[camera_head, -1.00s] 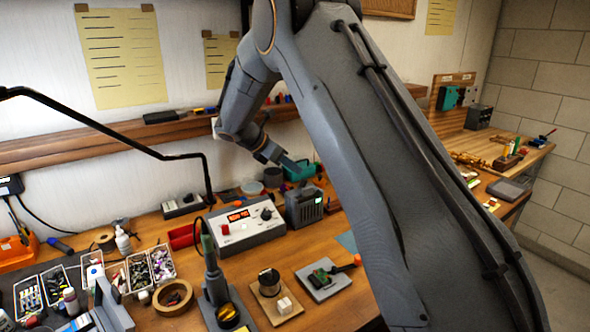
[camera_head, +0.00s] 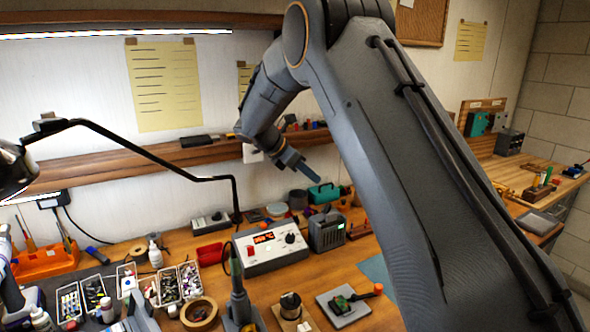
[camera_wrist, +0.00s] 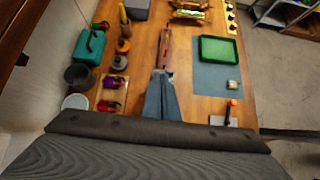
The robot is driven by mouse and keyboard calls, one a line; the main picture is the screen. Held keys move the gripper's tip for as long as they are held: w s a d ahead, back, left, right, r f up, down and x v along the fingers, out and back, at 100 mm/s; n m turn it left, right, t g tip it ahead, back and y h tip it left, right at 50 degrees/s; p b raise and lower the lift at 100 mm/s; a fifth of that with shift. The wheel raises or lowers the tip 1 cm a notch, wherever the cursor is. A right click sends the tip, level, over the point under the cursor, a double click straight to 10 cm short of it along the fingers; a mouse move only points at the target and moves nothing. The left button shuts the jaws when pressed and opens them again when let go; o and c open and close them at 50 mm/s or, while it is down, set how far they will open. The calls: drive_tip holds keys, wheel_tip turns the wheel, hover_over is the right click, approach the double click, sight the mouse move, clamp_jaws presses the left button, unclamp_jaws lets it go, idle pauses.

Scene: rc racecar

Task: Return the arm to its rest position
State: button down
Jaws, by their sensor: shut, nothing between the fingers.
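My arm reaches up across the head view, and my gripper (camera_head: 298,163) hangs at its end in front of the wall shelf, above the bench. It points down to the right. It is shut and holds nothing. In the wrist view my gripper (camera_wrist: 161,82) shows at the centre with its blue-grey fingers together, over the wooden bench. A dark grey part of my arm fills the bottom of that view.
The bench holds a soldering station (camera_head: 272,247), a grey box (camera_head: 327,230), a teal case (camera_head: 323,192) and parts bins (camera_head: 167,285). A black lamp arm (camera_head: 150,152) crosses at left. The wall shelf (camera_head: 190,154) lies behind my gripper. A green tray (camera_wrist: 219,50) shows in the wrist view.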

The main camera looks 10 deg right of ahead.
drive_tip(key=s+f+m+y+b, duration=0.3)
drive_tip(key=s+f+m, duration=0.3)
drive_tip(key=s, duration=0.5)
drive_tip(key=s+f+m+y+b, duration=0.3)
drive_tip(key=s+f+m, duration=0.3)
drive_tip(key=s, duration=0.6)
drive_tip(key=s+f+m+g+y+b, duration=0.1)
drive_tip(key=s+f+m+y+b, duration=0.1)
drive_tip(key=s+f+m, duration=0.4)
drive_tip(key=shift+s+d+f+m+y+b, duration=0.1)
drive_tip(key=shift+s+m+y+b, duration=0.15)
drive_tip(key=shift+s+m, duration=0.9)
drive_tip(key=shift+s+d+m+y+b, duration=0.15)
drive_tip(key=shift+s+m+b, duration=0.25)
drive_tip(key=shift+s, duration=1.45)
